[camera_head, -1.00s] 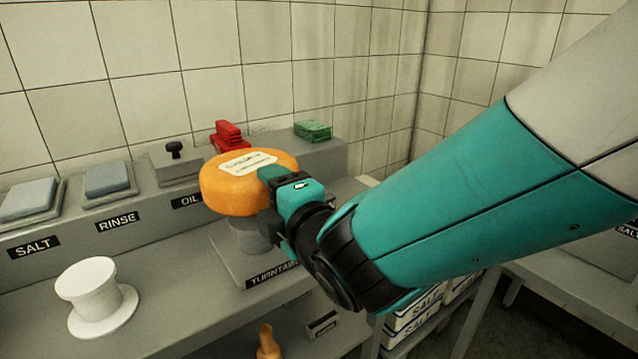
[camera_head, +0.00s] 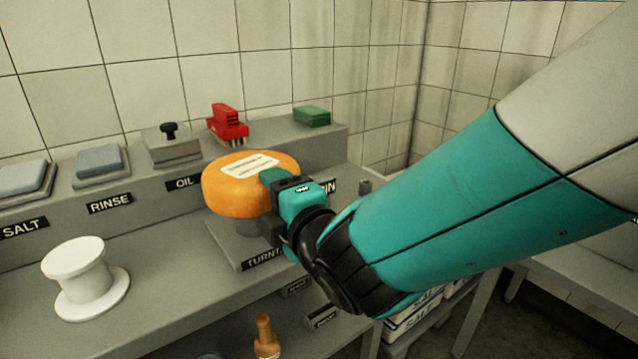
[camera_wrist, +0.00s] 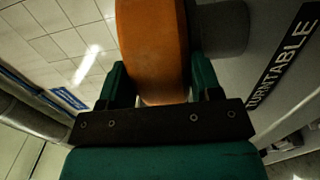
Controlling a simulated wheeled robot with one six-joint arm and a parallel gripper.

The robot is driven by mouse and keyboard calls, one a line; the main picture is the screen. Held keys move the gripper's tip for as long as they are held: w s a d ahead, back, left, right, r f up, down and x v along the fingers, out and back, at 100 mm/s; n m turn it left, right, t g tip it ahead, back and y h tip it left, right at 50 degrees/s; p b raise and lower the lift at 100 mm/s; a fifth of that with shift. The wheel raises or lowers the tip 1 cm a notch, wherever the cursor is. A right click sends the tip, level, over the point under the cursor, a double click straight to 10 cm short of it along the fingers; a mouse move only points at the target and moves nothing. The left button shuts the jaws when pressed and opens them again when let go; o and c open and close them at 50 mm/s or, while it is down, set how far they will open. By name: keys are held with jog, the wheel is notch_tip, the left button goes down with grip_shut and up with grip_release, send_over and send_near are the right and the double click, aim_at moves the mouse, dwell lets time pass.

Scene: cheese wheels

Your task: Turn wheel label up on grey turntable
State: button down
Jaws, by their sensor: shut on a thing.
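An orange cheese wheel (camera_head: 234,195) lies about flat in the head view, with its white label (camera_head: 250,166) facing up. My gripper (camera_head: 272,190) is shut on the wheel's right edge. In the wrist view the wheel (camera_wrist: 153,50) sits between the two fingers of my gripper (camera_wrist: 150,88). The grey turntable (camera_head: 228,246) is beneath the wheel, its sign partly covered by my gripper. The wheel hides most of the turntable's top, so I cannot tell whether they touch.
A white spool-shaped stand (camera_head: 80,270) is at the left. Behind, a raised ledge holds grey blocks (camera_head: 99,160), a red brush (camera_head: 228,122) and a green block (camera_head: 311,116).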

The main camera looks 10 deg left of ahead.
dwell(0.6)
jog(key=shift+c, duration=1.1)
grip_release()
jog(key=shift+f, duration=0.1)
